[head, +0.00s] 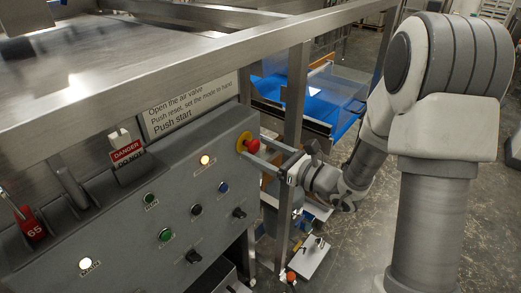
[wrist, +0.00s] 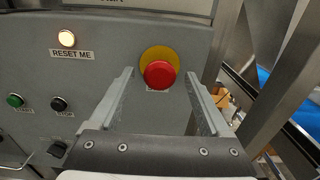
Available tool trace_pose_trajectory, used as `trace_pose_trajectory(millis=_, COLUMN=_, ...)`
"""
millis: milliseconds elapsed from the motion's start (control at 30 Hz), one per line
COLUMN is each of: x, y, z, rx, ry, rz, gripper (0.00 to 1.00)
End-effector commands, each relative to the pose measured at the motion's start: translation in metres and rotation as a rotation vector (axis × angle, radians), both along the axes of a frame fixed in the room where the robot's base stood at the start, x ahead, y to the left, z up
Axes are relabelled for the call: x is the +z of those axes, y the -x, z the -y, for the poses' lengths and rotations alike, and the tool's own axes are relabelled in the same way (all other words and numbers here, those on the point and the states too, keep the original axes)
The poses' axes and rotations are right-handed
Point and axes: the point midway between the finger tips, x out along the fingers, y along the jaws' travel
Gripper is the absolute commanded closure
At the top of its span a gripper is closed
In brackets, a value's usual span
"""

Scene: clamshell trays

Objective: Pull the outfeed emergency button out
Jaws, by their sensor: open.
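The emergency button (head: 252,145) is a red mushroom head on a yellow round plate at the upper right corner of the grey control panel. It also shows in the wrist view, with its red head (wrist: 160,74) in front of the yellow plate (wrist: 153,58). A label under it is mostly hidden. My gripper (head: 267,149) is open at the button, its fingers pointing at the panel. In the wrist view my gripper (wrist: 160,80) has one finger on each side of the red head, with gaps on both sides. I cannot tell how deep the fingertips reach.
The grey panel (head: 110,230) carries several other buttons and knobs, including a lit one (wrist: 66,39) labelled RESET ME. A metal frame post (head: 294,150) stands close to my wrist. A steel rail (head: 200,55) runs above the panel. A blue conveyor (head: 330,95) lies behind.

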Motion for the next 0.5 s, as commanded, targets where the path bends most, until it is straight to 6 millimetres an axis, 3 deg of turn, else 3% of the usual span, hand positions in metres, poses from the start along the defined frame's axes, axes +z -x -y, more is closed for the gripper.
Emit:
trace_pose_trajectory(millis=300, x=0.000, y=0.001, z=0.001, rx=0.000, ry=0.000, rz=0.001, gripper=0.20)
trace_pose_trajectory(millis=500, x=-0.001, y=0.017, z=0.024, rx=-0.004, ry=0.000, rz=0.001, gripper=0.20)
